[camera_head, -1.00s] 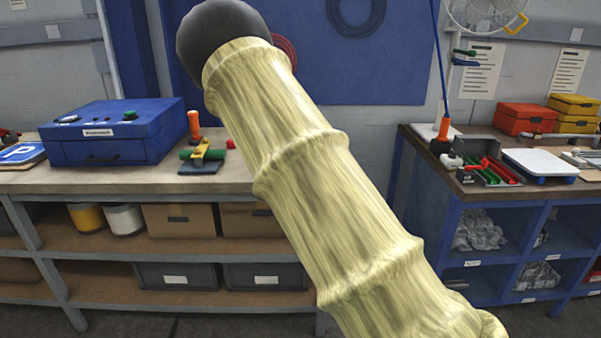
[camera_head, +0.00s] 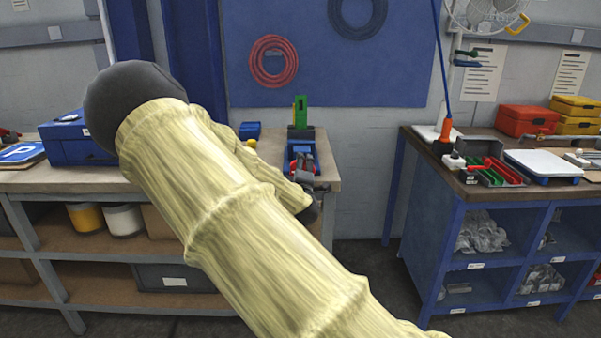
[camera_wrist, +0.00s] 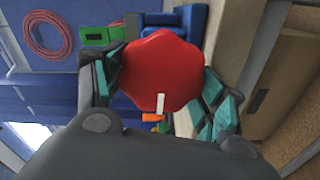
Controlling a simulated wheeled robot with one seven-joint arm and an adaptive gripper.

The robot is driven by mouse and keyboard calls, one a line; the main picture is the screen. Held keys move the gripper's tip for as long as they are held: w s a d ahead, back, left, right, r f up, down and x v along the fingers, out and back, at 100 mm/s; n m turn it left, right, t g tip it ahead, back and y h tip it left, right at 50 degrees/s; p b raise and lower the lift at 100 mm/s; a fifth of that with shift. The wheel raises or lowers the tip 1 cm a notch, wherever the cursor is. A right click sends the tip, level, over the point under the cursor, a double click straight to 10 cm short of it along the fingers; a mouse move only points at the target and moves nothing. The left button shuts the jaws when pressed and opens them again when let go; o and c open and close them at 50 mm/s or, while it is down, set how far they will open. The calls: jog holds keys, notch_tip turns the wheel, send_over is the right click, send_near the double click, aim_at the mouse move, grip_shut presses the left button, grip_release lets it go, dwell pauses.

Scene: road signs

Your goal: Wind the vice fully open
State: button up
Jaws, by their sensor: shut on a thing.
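A blue vice (camera_head: 304,140) stands near the right end of the wooden workbench. A green block (camera_head: 300,112) stands upright at it, and a green block with a dark window (camera_wrist: 103,34) shows in the wrist view. A red lobed hand wheel (camera_wrist: 158,68) with a white mark fills the middle of the wrist view. My gripper (camera_wrist: 158,88) is shut on this wheel, its teal-padded fingers at the wheel's left and right sides. In the head view my sleeved arm covers part of the bench, and I cannot make out the fingers there.
A blue box (camera_head: 75,140) on the workbench (camera_head: 100,182) is partly hidden by my arm. A red cable coil (camera_head: 273,61) hangs on the blue wall panel. A second bench on the right holds a tray (camera_head: 490,172) and a white scale (camera_head: 543,164). Floor shows between the benches.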

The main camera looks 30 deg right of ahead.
jog(key=shift+s+f, duration=0.1)
jog(key=shift+f, duration=0.15)
jog(key=o, duration=0.9)
jog(key=shift+d, duration=0.1)
jog(key=shift+o, duration=0.6)
jog(key=shift+r, duration=0.1)
jog(key=shift+r, duration=0.1)
